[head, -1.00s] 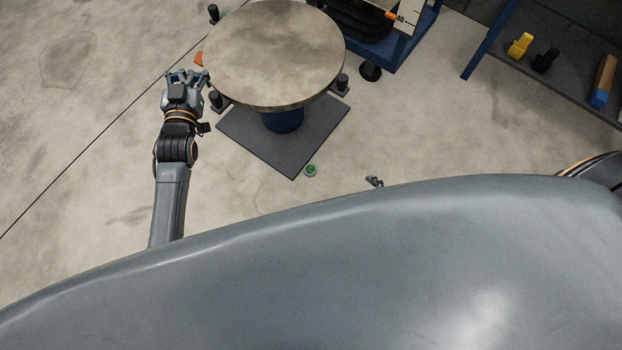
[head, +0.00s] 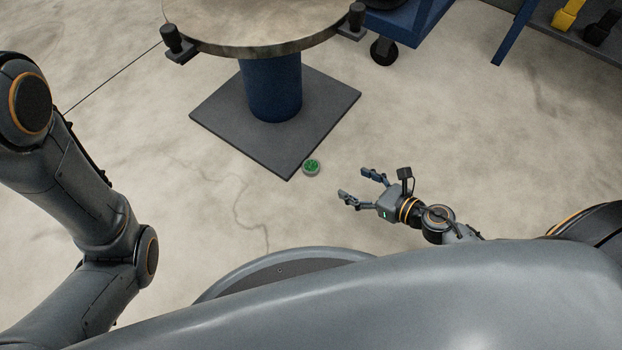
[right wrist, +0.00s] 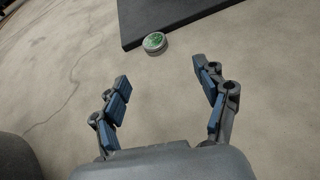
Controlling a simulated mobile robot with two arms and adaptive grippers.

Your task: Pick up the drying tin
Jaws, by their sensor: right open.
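The drying tin (head: 311,167) is a small round tin with a green top. It lies on the concrete floor by the near corner of the table's dark base plate. It also shows in the right wrist view (right wrist: 155,43), ahead of the fingers. My right gripper (head: 357,186) is open and empty, to the right of the tin and apart from it. In the right wrist view its two blue-padded fingers (right wrist: 162,82) are spread wide. My left arm crosses the left side of the head view, but its gripper is out of the picture.
A round table (head: 258,40) on a blue column stands behind the tin, with its square base plate (head: 225,110) on the floor. A blue wheeled cart (head: 420,22) is at the back right, and a dark shelf (head: 545,35) further right.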

